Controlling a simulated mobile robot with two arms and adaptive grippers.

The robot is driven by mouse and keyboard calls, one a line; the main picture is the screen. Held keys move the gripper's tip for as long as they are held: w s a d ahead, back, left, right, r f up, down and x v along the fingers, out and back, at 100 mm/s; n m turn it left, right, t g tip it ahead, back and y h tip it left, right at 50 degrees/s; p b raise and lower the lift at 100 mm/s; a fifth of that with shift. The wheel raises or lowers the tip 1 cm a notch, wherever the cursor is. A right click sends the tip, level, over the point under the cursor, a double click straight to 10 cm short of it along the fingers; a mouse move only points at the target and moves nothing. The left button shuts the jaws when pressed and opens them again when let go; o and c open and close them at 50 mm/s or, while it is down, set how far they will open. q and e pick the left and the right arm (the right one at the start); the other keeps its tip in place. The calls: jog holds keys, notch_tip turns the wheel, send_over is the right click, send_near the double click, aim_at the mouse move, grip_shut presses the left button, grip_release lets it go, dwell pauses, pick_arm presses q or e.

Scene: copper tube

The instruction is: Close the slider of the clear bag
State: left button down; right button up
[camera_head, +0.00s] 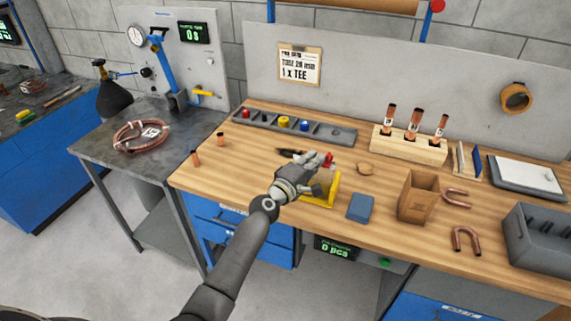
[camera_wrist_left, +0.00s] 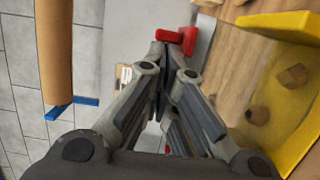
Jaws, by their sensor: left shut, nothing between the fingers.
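A small red piece (camera_head: 328,160), which looks like the slider, shows at the fingertips of my left gripper (camera_head: 324,164). In the left wrist view, the red piece (camera_wrist_left: 180,38) is right at the tips of my left gripper (camera_wrist_left: 165,52). The fingers are shut with nothing between them; I cannot tell whether they touch it. A yellow holder (camera_head: 334,188) stands under and beside the hand, and the left wrist view shows it (camera_wrist_left: 303,28) at the right. The clear bag itself cannot be made out. My right gripper is out of view.
A wooden rack (camera_head: 408,146) with copper tubes is back right. The wood left of the hand is mostly clear.

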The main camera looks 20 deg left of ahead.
pick_arm(q)
jog(key=v, duration=1.2)
jog(key=s+d+f+m+g, duration=0.35)
jog(key=s+f+m, duration=0.2)
jog(key=s, duration=0.25)
jog(key=s+d+f+m+g, duration=0.2)
jog(key=s+f+m+g, duration=0.2)
jog(key=s+m, duration=0.25)
jog(key=s+a+f+m+g+y, duration=0.1)
jog(key=s+a+m+g+y, duration=0.2)
jog(key=s, duration=0.7)
jog(key=s+a+f+m+g+y, duration=0.25)
jog(key=s+a, duration=0.25)
jog(key=s, duration=0.4)
notch_tip(320, 180, down, 27)
jog(key=s+g+b, duration=0.1)
jog(key=g+b, duration=0.1)
jog(key=b, duration=0.1)
jog(key=s+a+f+g+b, duration=0.1)
jog(key=s+a+f+b, duration=0.1)
jog(key=s+f, duration=1.5)
notch_tip(320, 180, down, 3)
jog(key=shift+s+a+r, duration=0.15)
jog(key=shift+s+a, duration=0.05)
jog(key=shift+a, duration=0.05)
pick_arm(e)
jog(key=f, duration=0.5)
jog(key=shift+w+a, duration=0.25)
jog(key=shift+w, duration=0.05)
